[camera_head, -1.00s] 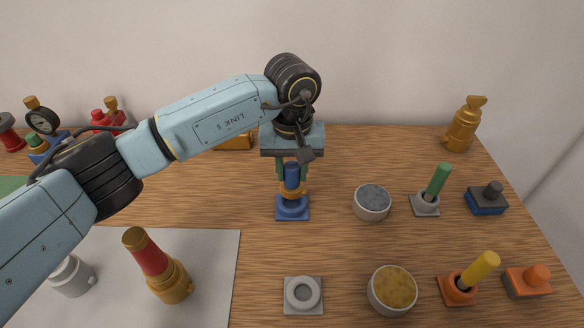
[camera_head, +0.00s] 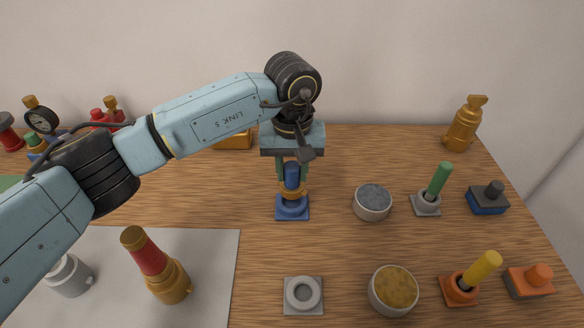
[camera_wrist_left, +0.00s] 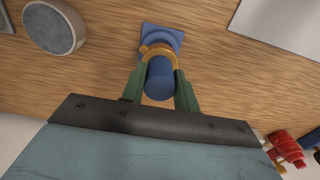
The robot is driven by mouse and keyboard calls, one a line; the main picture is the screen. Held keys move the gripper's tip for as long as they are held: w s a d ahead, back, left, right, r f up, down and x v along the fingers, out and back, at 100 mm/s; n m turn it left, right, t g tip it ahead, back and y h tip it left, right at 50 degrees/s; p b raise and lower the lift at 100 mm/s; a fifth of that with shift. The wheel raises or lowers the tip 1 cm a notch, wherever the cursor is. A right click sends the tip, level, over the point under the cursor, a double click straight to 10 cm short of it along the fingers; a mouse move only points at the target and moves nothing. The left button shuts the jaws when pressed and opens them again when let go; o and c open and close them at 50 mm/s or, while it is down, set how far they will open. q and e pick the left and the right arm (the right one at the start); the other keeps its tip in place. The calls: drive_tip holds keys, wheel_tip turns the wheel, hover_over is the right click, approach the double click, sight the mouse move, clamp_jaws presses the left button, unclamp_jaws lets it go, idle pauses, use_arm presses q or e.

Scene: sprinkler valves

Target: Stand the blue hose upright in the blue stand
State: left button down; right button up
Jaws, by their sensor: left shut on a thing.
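The blue hose (camera_head: 291,175) stands upright with a brass collar (camera_head: 293,192) around its lower part. It is directly over the blue stand (camera_head: 293,216), a square base with a raised ring. Its lower end meets the ring or is inside it; the collar hides how deep. My left gripper (camera_head: 292,181) points down from above, its green fingers shut on the hose. In the left wrist view the hose (camera_wrist_left: 159,80) is between the two fingers, with the collar and the blue stand (camera_wrist_left: 160,35) just beyond. My right gripper is in neither view.
A grey-filled round dish (camera_head: 372,202) and a green hose in a grey stand (camera_head: 427,206) are to the right. An empty grey stand (camera_head: 303,295) and a yellow-filled dish (camera_head: 393,291) are in front. A red and brass nozzle (camera_head: 157,266) stands on the pale mat at left.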

sight(289, 184)
use_arm(q)
drive_tip(key=shift+f, duration=0.2)
drive_tip(key=shift+f+b, duration=0.3)
drive_tip(key=shift+b, duration=0.2)
drive_tip(key=shift+f+b, duration=0.55)
drive_tip(key=shift+f, duration=0.1)
drive_tip(key=shift+a+f+b, duration=0.3)
drive_tip(key=shift+f+b, duration=0.45)
drive_tip(key=shift+b, duration=0.1)
drive_tip(key=c, duration=1)
unclamp_jaws()
drive_tip(key=shift+f, duration=0.1)
drive_tip(key=shift+o, duration=0.2)
